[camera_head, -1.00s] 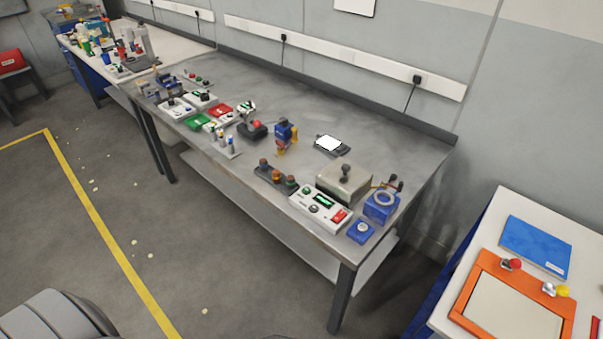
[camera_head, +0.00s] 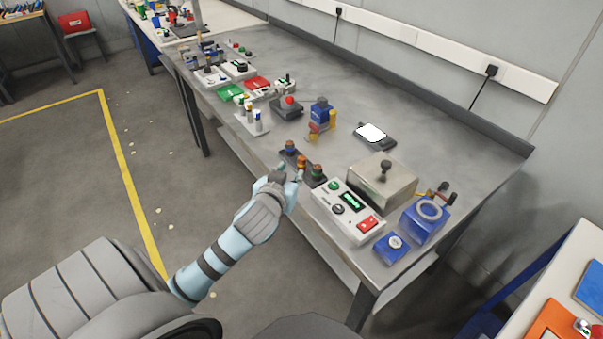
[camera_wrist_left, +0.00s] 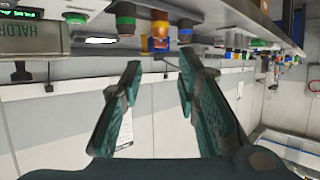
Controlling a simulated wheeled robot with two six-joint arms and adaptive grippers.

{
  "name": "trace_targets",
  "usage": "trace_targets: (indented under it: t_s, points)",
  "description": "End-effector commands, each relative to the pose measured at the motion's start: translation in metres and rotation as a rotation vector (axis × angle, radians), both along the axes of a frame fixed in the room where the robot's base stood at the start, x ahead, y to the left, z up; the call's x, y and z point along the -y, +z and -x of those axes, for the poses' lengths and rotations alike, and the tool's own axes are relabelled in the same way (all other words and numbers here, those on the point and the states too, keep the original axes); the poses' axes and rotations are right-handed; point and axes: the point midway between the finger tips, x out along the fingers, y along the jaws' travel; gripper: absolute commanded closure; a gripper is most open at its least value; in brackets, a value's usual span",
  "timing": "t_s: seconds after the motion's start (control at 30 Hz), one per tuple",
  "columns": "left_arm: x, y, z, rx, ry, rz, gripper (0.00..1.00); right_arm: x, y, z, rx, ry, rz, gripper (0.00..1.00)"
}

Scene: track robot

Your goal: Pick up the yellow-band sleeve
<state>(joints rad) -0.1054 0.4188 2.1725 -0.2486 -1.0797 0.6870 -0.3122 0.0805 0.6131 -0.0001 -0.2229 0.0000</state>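A short row of three small sleeves stands on a dark rack at the bench's front edge. The middle one, orange-yellow in the head view, looks like the yellow-band sleeve (camera_head: 301,162). It also shows in the left wrist view (camera_wrist_left: 160,25), hanging upside down in that picture. A blue-banded sleeve (camera_head: 290,147) and a green-banded sleeve (camera_head: 318,171) flank it. My left gripper (camera_head: 289,174) is open and empty, just on the near side of the rack. In the left wrist view its spread fingers (camera_wrist_left: 160,60) point toward the middle sleeve, apart from it. My right gripper is out of view.
A white control box (camera_head: 348,211) stands close right of the rack, with a metal box (camera_head: 381,180) behind it. A blue device with yellow parts (camera_head: 320,113) is behind the rack. White-based posts (camera_head: 252,124) stand to its left. Bare bench lies further back.

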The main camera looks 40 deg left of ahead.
Motion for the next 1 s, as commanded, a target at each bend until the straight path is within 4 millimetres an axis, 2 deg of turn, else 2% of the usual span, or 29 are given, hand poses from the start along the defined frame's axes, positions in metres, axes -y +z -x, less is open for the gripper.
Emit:
trace_targets:
  t_s: [0.07,0.2,0.33,0.47,0.63,0.73,0.93,0.97,1.0]
  points:
    - [-0.006,0.004,-0.013,0.028,0.008,0.003,0.71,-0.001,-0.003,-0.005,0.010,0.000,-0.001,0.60]
    - [-0.021,-0.011,-0.045,0.028,0.007,0.004,0.71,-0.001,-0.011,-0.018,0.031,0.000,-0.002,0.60]
    - [-0.031,-0.022,-0.070,0.026,0.006,0.004,0.71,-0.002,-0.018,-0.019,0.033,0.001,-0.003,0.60]
    - [-0.037,-0.029,-0.081,0.025,0.005,0.004,0.71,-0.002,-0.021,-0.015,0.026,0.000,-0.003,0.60]
    - [-0.048,-0.052,-0.103,0.024,0.005,0.005,0.71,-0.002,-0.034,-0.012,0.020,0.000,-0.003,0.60]
    - [-0.053,-0.056,-0.116,0.024,0.003,0.004,0.71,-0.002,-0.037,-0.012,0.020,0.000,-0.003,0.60]
    - [-0.054,-0.055,-0.118,0.024,0.002,0.003,0.71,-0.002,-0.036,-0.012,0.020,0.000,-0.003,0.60]
    - [-0.054,-0.055,-0.118,0.024,0.002,0.003,0.72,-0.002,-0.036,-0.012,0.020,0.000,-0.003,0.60]
    - [-0.054,-0.055,-0.118,0.025,0.002,0.003,0.79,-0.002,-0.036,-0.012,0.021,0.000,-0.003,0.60]
